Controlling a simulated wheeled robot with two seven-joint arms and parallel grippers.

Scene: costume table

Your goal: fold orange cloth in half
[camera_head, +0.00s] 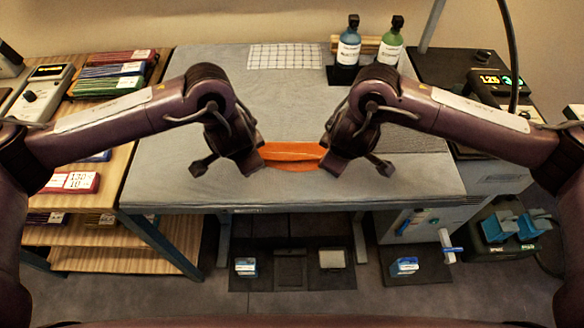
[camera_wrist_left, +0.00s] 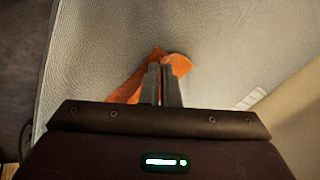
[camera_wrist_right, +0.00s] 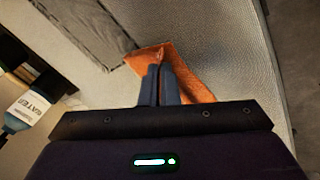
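The orange cloth (camera_head: 292,155) lies in the middle of the grey table, stretched between my two grippers, with a crease along its length. My left gripper (camera_head: 258,164) is at its left end. In the left wrist view the fingers (camera_wrist_left: 162,75) are together with orange cloth (camera_wrist_left: 180,64) bunched at their tips. My right gripper (camera_head: 328,163) is at its right end. In the right wrist view the fingers (camera_wrist_right: 160,75) are together on a raised fold of the cloth (camera_wrist_right: 188,83). The arms hide the cloth's ends in the head view.
A grey folded fabric (camera_head: 395,139) lies right of the cloth. The table (camera_head: 200,185) is bare in front of and left of the cloth.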

